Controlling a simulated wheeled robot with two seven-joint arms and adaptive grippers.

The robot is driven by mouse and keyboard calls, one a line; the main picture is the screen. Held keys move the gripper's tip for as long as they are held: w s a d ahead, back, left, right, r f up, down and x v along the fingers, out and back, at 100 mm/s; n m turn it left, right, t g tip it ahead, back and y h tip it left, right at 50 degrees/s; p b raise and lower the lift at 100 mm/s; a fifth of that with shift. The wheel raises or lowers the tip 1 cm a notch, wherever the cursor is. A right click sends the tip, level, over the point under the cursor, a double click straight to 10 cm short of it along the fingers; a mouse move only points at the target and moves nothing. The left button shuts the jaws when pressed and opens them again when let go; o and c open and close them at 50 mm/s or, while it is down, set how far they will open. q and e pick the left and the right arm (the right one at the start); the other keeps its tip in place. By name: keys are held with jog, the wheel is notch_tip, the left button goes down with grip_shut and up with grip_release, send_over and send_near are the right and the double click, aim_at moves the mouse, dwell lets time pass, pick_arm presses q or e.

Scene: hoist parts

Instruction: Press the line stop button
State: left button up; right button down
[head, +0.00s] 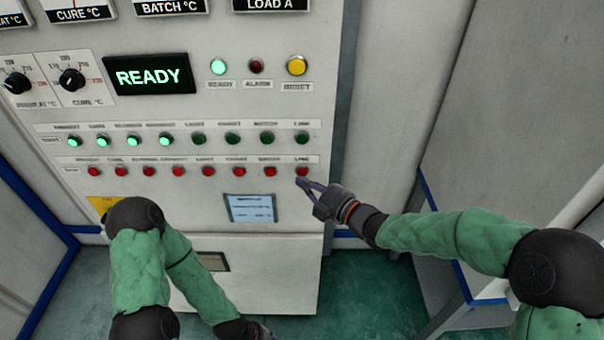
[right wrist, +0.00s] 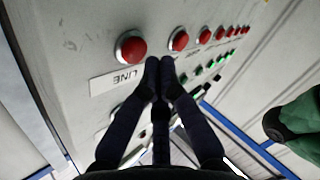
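The line stop button is the red button (head: 302,171) at the right end of the panel's lower row, under a label reading LINE. In the right wrist view the red button (right wrist: 131,47) stands out from the panel beside its LINE label (right wrist: 117,80). My right gripper (head: 299,182) is just below this button in the head view, fingers pointing at the panel. In the right wrist view its fingertips (right wrist: 160,64) are together and empty, right of the button. I cannot tell whether they touch anything. My left gripper (head: 262,332) is at the bottom edge, mostly cut off.
The control panel (head: 280,200) carries a row of green buttons (head: 267,138) above the red row, with a neighbouring red button (head: 270,171) close to the left. A READY display (head: 149,76) and a yellow reset button (head: 296,66) are higher up. Open floor (head: 370,285) lies right of the cabinet.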

jog(key=shift+s, duration=0.1)
jog(key=shift+s+b, duration=0.65)
jog(key=shift+s, duration=1.8)
jog(key=shift+a, duration=0.1)
